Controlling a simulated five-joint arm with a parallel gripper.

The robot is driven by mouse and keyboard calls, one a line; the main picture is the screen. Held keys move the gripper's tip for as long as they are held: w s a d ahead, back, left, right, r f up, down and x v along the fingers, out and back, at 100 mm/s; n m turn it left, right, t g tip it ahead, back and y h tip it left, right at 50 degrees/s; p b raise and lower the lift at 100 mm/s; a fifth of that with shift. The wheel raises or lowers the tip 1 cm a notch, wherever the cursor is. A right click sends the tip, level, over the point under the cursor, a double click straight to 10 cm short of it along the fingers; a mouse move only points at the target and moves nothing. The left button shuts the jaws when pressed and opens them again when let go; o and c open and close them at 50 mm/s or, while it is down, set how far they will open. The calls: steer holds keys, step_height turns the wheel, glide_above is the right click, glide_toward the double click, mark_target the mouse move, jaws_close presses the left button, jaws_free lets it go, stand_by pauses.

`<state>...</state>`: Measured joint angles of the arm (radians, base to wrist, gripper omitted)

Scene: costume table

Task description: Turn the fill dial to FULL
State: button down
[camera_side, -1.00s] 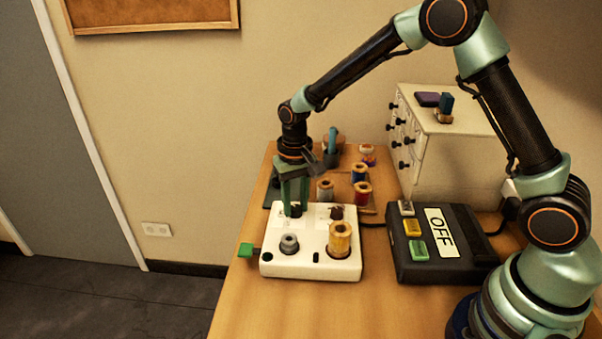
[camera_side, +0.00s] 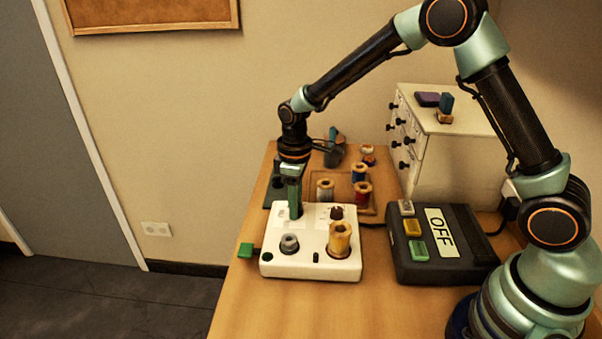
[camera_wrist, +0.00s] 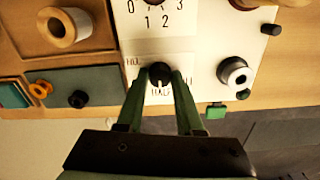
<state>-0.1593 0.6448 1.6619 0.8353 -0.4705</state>
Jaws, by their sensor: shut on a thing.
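The white machine (camera_side: 340,268) sits on the table in the side view. The fill dial (camera_wrist: 160,72) is a black round knob on its top with a white pointer mark. In the wrist view the mark points down the picture towards a partly covered label that looks like HALF. Another small label, too blurred to read surely, is left of the knob. My gripper (camera_wrist: 161,78) points down over the machine, its green fingers shut on the dial, one on each side. In the side view my gripper (camera_side: 296,214) hides the dial.
A gold spool (camera_side: 340,240) and a grey knob (camera_side: 289,243) stand on the machine near my gripper. A black box marked OFF (camera_side: 445,262) is to the right. Several loose spools and a white drawer cabinet (camera_side: 455,160) are behind.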

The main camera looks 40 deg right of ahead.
steer(key=n, duration=0.6)
steer(key=shift+r+n, duration=0.1)
steer(key=shift+n, duration=0.2)
steer(key=n, duration=0.5)
steer(key=shift+n, duration=0.3)
steer(key=c, duration=0.6)
jaws_free()
steer(key=shift+o, duration=0.2)
step_height(320, 180, up, 12)
